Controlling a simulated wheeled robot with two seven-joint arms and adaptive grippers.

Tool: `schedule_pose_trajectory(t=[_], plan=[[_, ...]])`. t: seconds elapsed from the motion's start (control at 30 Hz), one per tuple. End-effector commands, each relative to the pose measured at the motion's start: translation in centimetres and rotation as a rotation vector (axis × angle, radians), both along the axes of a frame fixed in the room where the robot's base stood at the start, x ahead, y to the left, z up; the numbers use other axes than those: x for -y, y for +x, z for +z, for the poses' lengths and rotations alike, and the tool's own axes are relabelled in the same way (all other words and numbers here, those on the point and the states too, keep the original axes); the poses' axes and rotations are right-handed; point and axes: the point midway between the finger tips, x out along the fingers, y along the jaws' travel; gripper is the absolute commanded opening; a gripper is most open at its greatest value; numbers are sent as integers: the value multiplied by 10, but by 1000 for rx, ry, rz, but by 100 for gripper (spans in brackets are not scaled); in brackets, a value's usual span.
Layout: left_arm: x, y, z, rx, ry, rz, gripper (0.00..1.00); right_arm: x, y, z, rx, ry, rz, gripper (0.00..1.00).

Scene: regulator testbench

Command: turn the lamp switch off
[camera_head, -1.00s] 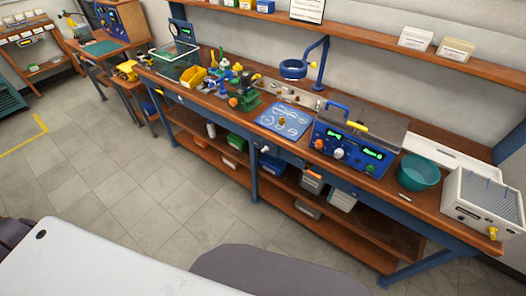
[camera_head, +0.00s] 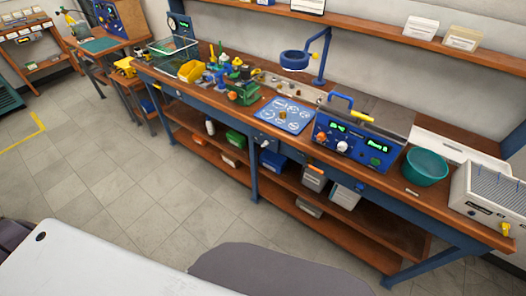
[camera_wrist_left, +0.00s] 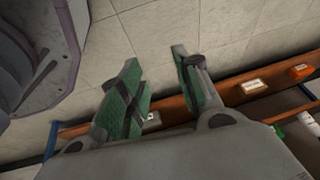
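A blue ring-shaped lamp (camera_head: 296,60) hangs from a blue bent post (camera_head: 322,62) at the back of the long workbench. A small yellow knob (camera_head: 316,56) shows at the ring's right side. A small white fitting (camera_head: 265,143) sits on the bench's blue front rail. I cannot tell which part is the lamp switch, or its position. My left gripper (camera_wrist_left: 156,60) shows only in the left wrist view, its two green-padded fingers apart with nothing between them. Grey floor tiles and a wooden shelf lie beyond it. My right gripper is not in view.
The wooden workbench (camera_head: 222,107) carries a blue control panel (camera_head: 352,147), a blue mat (camera_head: 285,116), a teal bowl (camera_head: 425,168), a white-grey box (camera_head: 487,200) and a wire basket (camera_head: 172,60). A lower shelf (camera_head: 340,225) holds boxes. The tiled floor (camera_head: 140,180) in front is clear.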

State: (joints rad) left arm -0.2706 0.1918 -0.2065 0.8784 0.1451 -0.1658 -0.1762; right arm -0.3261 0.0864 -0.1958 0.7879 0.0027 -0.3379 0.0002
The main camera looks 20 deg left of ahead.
Motion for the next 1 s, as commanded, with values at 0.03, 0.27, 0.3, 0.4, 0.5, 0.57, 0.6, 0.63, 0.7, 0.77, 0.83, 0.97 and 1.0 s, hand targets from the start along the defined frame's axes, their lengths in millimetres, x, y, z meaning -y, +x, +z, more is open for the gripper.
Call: schedule_pose_trajectory(t=[0.03, 0.27, 0.3, 0.4, 0.5, 0.57, 0.6, 0.63, 0.7, 0.77, 0.83, 0.97, 1.0], plan=[[-5, 22, 0, 40, 4, -13, 33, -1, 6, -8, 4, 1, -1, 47], [-18, 106, 31, 210, 21, -75, 33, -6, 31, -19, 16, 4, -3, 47], [-20, 120, 38, 239, 24, -86, 33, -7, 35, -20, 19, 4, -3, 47], [-23, 153, 56, 312, 32, -114, 33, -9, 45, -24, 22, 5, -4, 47], [-25, 183, 76, 384, 41, -144, 33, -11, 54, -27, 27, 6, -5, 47], [-25, 200, 88, 426, 47, -161, 33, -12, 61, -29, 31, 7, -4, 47], [-25, 211, 97, 455, 51, -176, 33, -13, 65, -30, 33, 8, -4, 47], [-24, 219, 104, 477, 54, -184, 33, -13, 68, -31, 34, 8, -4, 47], [-23, 238, 120, 528, 60, -206, 33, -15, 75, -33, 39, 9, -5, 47], [-22, 252, 135, 571, 66, -224, 33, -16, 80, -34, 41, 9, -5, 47], [-19, 268, 152, 621, 73, -247, 33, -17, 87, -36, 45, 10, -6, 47], [-13, 294, 186, 713, 85, -286, 33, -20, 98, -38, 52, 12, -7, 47], [-11, 300, 196, 741, 90, -301, 33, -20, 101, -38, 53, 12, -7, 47]])
